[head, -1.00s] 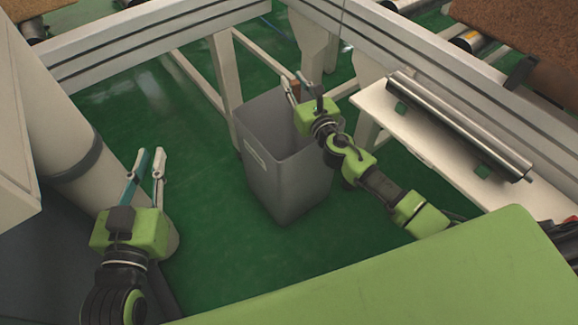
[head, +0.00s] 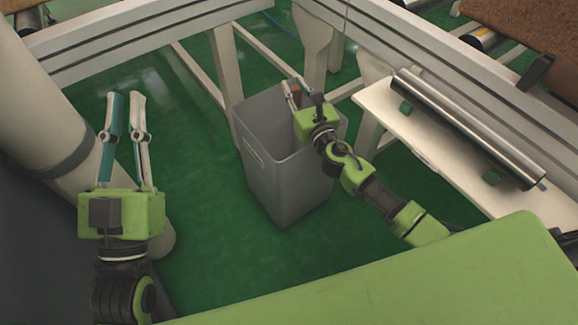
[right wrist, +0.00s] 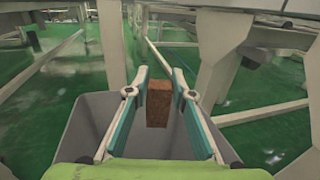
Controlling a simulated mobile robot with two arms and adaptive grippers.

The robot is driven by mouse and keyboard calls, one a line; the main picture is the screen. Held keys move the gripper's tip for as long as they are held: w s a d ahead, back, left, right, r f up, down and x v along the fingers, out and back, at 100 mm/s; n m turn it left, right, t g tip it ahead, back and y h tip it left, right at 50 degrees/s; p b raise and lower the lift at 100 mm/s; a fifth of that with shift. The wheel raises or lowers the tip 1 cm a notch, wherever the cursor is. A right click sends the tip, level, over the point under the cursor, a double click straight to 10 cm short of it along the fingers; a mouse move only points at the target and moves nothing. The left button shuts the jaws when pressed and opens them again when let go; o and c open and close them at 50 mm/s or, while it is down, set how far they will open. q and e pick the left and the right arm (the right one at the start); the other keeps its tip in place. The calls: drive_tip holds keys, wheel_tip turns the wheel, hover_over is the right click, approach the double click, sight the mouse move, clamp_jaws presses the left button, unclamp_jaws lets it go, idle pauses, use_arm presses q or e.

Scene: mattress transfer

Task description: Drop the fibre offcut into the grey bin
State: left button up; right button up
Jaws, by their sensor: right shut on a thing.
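The brown fibre offcut (head: 295,91) is between the fingers of my right gripper (head: 296,84), which is shut on it. In the right wrist view the offcut (right wrist: 158,103) is a small upright block at the fingertips (right wrist: 160,80). The grey bin (head: 287,185) stands on the floor, and my right gripper is over its far part; the bin's rim (right wrist: 72,103) shows on both sides of the fingers in the wrist view. The bin's bottom is hidden. My left gripper (head: 124,97) is open and empty, well left of the bin.
A white frame (head: 150,37) runs behind the bin, with legs close to it. A white shelf (head: 415,135) with a metal roller (head: 470,125) is at right. The green floor (head: 190,150) left of the bin is clear.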

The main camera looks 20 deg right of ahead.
drive_tip(key=o, duration=0.9)
drive_tip(key=shift+s, duration=0.1)
drive_tip(key=s, duration=0.8)
drive_tip(key=s+d, duration=0.1)
drive_tip(key=s, duration=0.2)
drive_tip(key=shift+s, duration=0.4)
